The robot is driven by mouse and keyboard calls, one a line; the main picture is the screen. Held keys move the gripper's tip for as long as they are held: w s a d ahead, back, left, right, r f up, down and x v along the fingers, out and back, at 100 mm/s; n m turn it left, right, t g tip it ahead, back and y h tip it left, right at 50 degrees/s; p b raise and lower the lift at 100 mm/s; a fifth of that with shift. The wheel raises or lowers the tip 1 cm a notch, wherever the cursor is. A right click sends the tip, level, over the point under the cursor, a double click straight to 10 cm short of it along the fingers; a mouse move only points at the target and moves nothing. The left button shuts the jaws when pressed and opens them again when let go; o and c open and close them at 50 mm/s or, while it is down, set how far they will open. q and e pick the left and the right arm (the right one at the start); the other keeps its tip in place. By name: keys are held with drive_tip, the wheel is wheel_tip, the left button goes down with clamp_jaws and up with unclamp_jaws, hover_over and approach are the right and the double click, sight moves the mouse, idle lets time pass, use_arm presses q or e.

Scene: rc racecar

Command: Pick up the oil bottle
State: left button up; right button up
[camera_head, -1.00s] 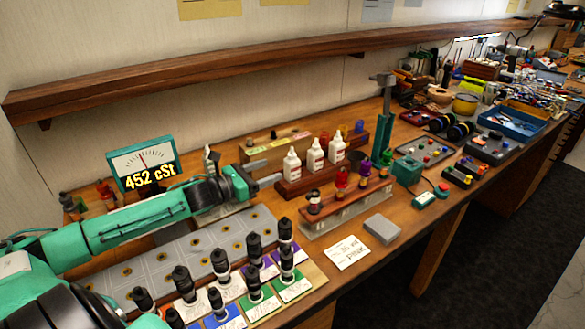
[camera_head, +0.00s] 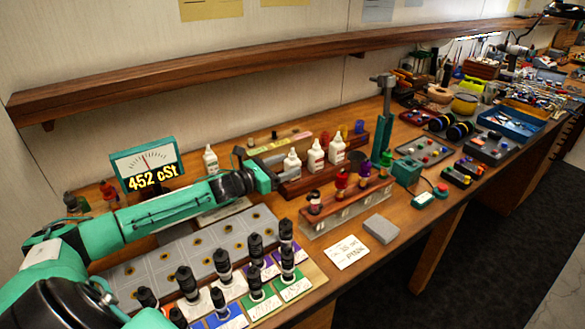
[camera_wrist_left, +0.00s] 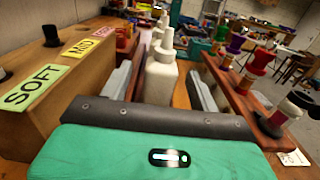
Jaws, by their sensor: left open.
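Three white oil bottles stand in a row in a wooden rack: the nearest bottle (camera_head: 291,163), the middle one (camera_head: 315,156) and the far one (camera_head: 337,151). My left gripper (camera_head: 284,178) is open beside the nearest bottle, at its left in the head view. In the left wrist view, the nearest bottle (camera_wrist_left: 160,82) stands upright ahead, in line with the gap between the two open fingers (camera_wrist_left: 158,72). I cannot tell whether its lower part is between the fingertips. Another white bottle (camera_head: 210,160) stands behind my left arm. My right gripper is not in view.
A wooden block with SOFT and MED labels (camera_wrist_left: 40,92) is close on the left. A viscosity gauge (camera_head: 146,165) reads 452 cSt. A shelf (camera_head: 220,62) runs above.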

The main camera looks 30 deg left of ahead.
sight(297, 162)
use_arm(q)
drive_tip(key=shift+p+x, duration=0.8)
drive_tip(key=shift+x, duration=1.45)
drive_tip(key=shift+d+f, duration=0.1)
drive_tip(key=shift+f, duration=0.15)
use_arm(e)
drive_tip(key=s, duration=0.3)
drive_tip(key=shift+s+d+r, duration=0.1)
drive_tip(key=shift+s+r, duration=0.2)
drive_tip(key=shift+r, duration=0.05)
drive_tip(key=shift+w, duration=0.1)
use_arm(q)
drive_tip(key=shift+c, duration=1.3)
drive_tip(key=c, duration=0.8)
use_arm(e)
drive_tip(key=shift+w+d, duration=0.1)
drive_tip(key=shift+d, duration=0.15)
use_arm(q)
drive_tip(key=shift+r, duration=0.1)
